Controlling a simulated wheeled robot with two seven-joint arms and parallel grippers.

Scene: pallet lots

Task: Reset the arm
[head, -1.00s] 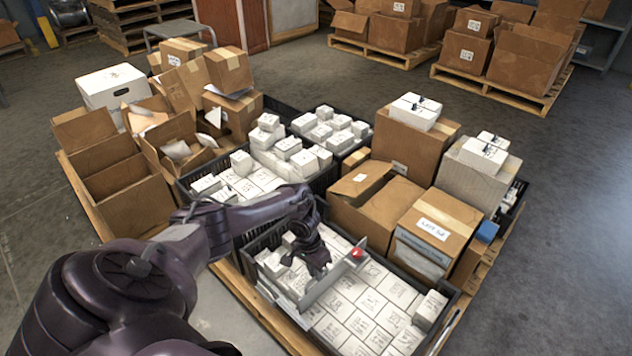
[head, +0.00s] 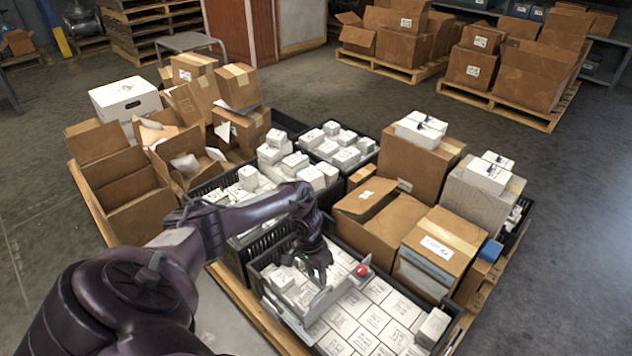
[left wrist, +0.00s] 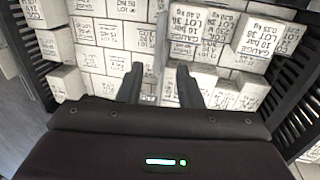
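My left arm reaches in from the lower left in the head view. Its gripper (head: 318,272) hangs fingers-down over the near black crate (head: 262,290), which is full of small white lot boxes (head: 378,290). In the left wrist view the two dark fingers (left wrist: 160,84) stand apart with nothing held between them. White boxes with printed lot labels (left wrist: 200,22) lie below them, some stacked higher at the sides. My right gripper is in neither view.
A grey divider with a red knob (head: 362,270) stands in the near crate beside the gripper. Brown cartons (head: 440,245) stand to the right, open cartons (head: 125,185) to the left. More black crates of white boxes lie behind. Open floor (head: 560,220) is at the right.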

